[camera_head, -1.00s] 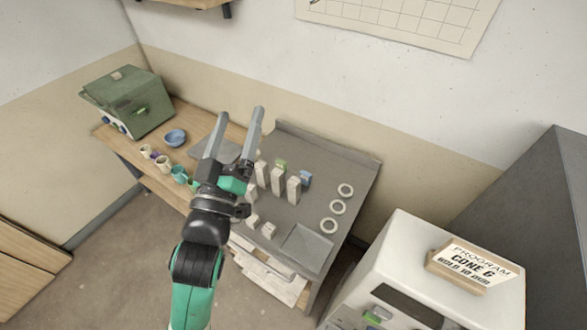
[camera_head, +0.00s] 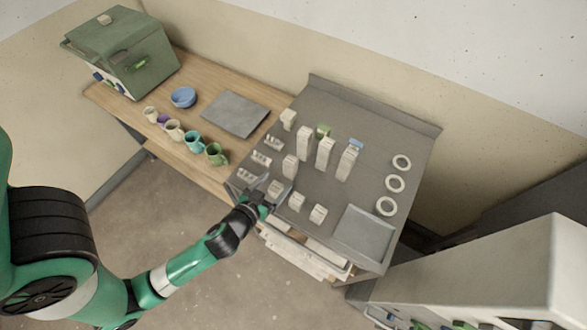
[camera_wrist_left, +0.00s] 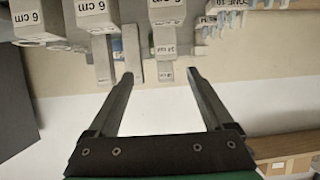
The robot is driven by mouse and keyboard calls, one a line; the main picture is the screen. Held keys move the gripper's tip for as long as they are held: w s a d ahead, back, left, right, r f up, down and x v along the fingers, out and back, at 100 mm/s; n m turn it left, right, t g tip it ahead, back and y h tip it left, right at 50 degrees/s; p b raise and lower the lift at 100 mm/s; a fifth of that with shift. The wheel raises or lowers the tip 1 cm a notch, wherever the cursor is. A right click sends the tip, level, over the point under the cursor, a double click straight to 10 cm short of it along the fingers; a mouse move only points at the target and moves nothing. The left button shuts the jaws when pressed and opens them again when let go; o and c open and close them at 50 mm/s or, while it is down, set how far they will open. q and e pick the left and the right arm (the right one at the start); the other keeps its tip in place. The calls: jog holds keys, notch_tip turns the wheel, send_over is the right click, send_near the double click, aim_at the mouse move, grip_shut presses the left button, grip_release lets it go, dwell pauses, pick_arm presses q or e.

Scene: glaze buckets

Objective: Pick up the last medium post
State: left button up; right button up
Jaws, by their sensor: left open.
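Several pale, upright posts of different heights stand on the grey work surface. In the head view, a mid-height post (camera_head: 289,167) stands in front of the taller posts, a tall one (camera_head: 304,143) among them. Short posts (camera_head: 318,214) stand near the front edge. My left gripper (camera_head: 268,190) is low at the front edge, just in front of the mid-height post. In the left wrist view the gripper (camera_wrist_left: 160,77) is open and empty. Labelled posts show beyond the fingertips, one post (camera_wrist_left: 165,40) roughly in line with the gap. Several labels read 6 cm, upside down.
Three white rings (camera_head: 396,184) and a shallow grey tray (camera_head: 365,233) are on the right of the surface. Small racks (camera_head: 262,158) lie at its left. Mugs (camera_head: 193,141), a blue bowl (camera_head: 183,97) and a green box (camera_head: 125,55) stand on the wooden bench.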

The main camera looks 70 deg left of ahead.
aim_at(287, 165)
pick_arm(q)
jog(key=shift+a, duration=0.15)
jog(key=shift+w+a, duration=0.15)
jog(key=shift+w, duration=0.05)
jog(key=p+x, duration=0.1)
jog(key=x, duration=0.4)
jog(key=shift+w+a, duration=0.25)
jog(key=shift+w, duration=0.05)
jog(key=shift+w+a+f, duration=0.25)
jog(key=shift+w+a, duration=0.05)
jog(key=shift+a, duration=0.1)
jog(key=x, duration=0.4)
jog(key=shift+a+f+p, duration=0.1)
jog(key=shift+a+p, duration=0.2)
jog(key=shift+a, duration=0.05)
grip_shut()
